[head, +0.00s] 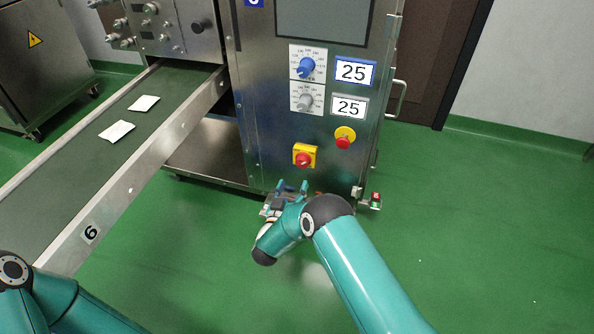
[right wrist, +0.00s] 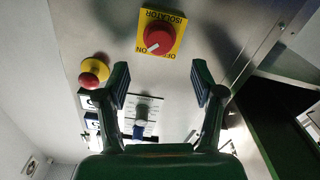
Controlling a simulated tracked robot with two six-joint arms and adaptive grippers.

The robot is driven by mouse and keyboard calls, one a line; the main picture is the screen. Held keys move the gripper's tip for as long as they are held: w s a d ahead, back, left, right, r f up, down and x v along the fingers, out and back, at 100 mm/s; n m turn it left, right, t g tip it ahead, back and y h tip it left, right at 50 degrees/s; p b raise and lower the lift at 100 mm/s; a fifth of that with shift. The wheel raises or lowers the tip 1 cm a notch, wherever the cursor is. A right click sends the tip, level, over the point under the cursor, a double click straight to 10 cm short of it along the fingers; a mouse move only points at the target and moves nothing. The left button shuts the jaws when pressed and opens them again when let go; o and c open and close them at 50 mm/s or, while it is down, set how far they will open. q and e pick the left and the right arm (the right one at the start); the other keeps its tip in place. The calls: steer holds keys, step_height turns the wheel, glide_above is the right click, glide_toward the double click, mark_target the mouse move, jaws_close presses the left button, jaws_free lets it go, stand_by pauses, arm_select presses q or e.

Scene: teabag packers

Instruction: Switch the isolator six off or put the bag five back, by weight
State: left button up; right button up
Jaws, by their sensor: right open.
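The isolator (head: 304,157), a red rotary knob on a yellow plate, is low on the steel cabinet front. In the right wrist view the isolator (right wrist: 159,36) appears upside down beyond my fingertips, with a small white mark on the knob; I cannot tell its setting for sure. My right gripper (head: 291,187) is just below the isolator in the head view; its fingers also show apart and empty in the right wrist view (right wrist: 161,80). Two white teabags (head: 117,131) (head: 144,103) lie on the dark conveyor marked 6. My left gripper is out of view.
A yellow-based red stop button (head: 344,138) is right of the isolator. Above are a blue dial (head: 306,67), a grey dial (head: 306,102) and two displays reading 25 (head: 355,72) (head: 348,107). The conveyor rail (head: 130,188) runs at left. Green floor (head: 480,230) at right is clear.

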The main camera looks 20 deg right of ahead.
mark_target(301, 165)
steer(key=b+x, duration=0.2)
steer(key=x, duration=0.6)
steer(key=shift+f, duration=0.1)
steer(key=shift+w+d+b, duration=0.3)
steer(key=shift+w+d, duration=0.1)
steer(key=shift+w, duration=0.1)
